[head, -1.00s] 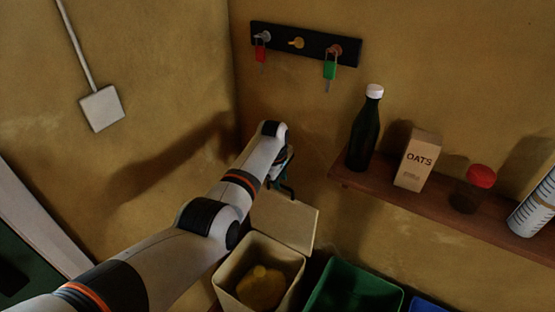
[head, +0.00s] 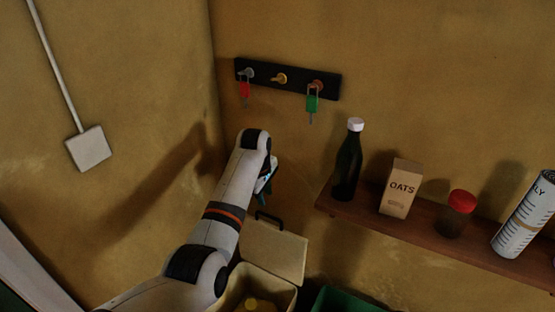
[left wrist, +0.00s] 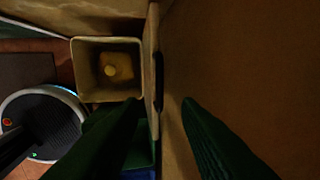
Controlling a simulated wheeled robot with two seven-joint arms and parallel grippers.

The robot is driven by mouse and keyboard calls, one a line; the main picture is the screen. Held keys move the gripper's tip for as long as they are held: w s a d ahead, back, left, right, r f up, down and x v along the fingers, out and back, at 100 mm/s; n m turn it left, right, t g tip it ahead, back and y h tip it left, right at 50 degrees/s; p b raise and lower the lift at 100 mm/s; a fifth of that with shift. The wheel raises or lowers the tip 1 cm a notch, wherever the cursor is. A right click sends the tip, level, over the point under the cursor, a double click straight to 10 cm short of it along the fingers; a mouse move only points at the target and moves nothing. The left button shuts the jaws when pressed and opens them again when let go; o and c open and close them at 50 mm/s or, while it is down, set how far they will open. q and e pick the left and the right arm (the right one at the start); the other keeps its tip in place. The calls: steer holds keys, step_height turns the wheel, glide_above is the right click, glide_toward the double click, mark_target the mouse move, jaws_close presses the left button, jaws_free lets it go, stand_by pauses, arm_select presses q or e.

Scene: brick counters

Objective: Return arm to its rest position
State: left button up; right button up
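My left arm reaches in from the bottom left of the head view. Its left gripper (head: 266,176) is small and partly hidden behind the wrist, just above the raised lid of the beige bin. In the left wrist view my two dark green fingers (left wrist: 162,102) are spread apart with nothing between them. My right gripper is in neither view.
The beige bin (left wrist: 76,84) stands open, its lid (head: 273,250) raised with a dark handle (head: 269,216). A green bin (head: 345,301) is beside it. A wall shelf (head: 425,225) holds a bottle (head: 347,165), oats carton (head: 401,188), red-lidded jar (head: 456,213) and cylinder (head: 522,218). Keys hang above.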

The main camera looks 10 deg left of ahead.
arm_select(q)
steer(key=s+a+f+m, duration=0.3)
steer(key=s+f, duration=0.4)
steer(key=s, duration=0.1)
steer(key=s+a+f+m, duration=0.35)
steer(key=s+f, duration=0.25)
steer(key=s, duration=0.3)
steer(key=s+r+m+t, duration=0.3)
steer(key=s+m, duration=0.6)
steer(key=s, duration=1.6)
step_height(320, 180, down, 25)
steer(key=s+g, duration=0.2)
steer(key=g, duration=0.1)
steer(key=s+a+f, duration=0.2)
steer(key=s+f, duration=0.6)
steer(key=s+a+f+g, duration=0.1)
steer(key=s+f, duration=0.6)
steer(key=s, duration=0.1)
steer(key=shift+a+f+m+y, duration=0.35)
steer(key=shift+m+y, duration=0.05)
steer(key=shift+m, duration=0.05)
